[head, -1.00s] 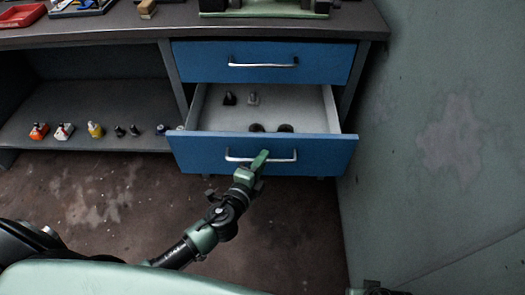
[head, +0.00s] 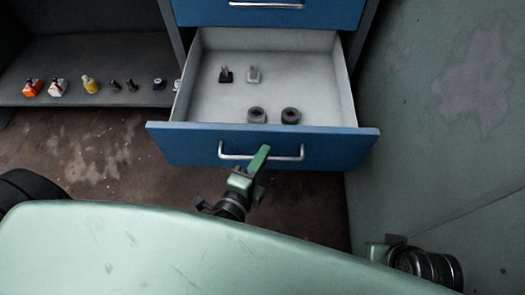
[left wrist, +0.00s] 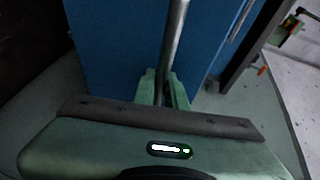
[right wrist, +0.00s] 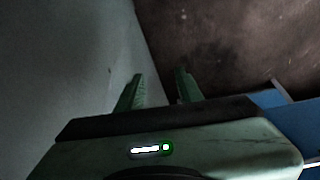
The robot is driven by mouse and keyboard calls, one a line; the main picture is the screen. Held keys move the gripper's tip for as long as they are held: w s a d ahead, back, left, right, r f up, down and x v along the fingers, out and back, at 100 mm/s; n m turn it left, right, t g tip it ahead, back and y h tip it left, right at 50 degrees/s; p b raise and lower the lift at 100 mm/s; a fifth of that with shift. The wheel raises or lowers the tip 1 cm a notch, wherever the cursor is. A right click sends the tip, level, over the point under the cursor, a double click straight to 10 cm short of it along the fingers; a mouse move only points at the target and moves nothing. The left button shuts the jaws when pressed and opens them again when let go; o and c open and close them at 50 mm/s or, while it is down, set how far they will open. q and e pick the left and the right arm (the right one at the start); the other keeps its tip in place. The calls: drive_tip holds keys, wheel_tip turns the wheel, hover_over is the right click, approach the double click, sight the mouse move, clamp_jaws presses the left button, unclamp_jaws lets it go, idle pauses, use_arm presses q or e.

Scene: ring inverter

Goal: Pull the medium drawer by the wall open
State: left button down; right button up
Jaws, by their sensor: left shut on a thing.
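The blue drawer (head: 200,147) by the wall stands well out of the cabinet, with its pale inside (head: 210,100) in view. It holds two small upright parts (head: 253,75) at the back and two dark rings (head: 291,116) near the front. My left gripper (head: 261,157) is shut on the drawer's metal handle (head: 288,157); the left wrist view shows the handle bar (left wrist: 174,45) between the fingers (left wrist: 163,88). My right gripper (right wrist: 158,90) is open and empty in the right wrist view, near the wall and above the floor.
Another blue drawer (head: 265,13) above is shut. A grey-green wall (head: 440,130) stands close on the right. A low shelf (head: 60,92) at the left holds several small bottles and parts. Bare brown floor (head: 100,155) lies below.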

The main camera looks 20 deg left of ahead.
use_arm(q)
drive_tip(key=c, duration=1.5)
unclamp_jaws()
drive_tip(key=shift+o, duration=0.2)
drive_tip(key=shift+s, duration=0.1)
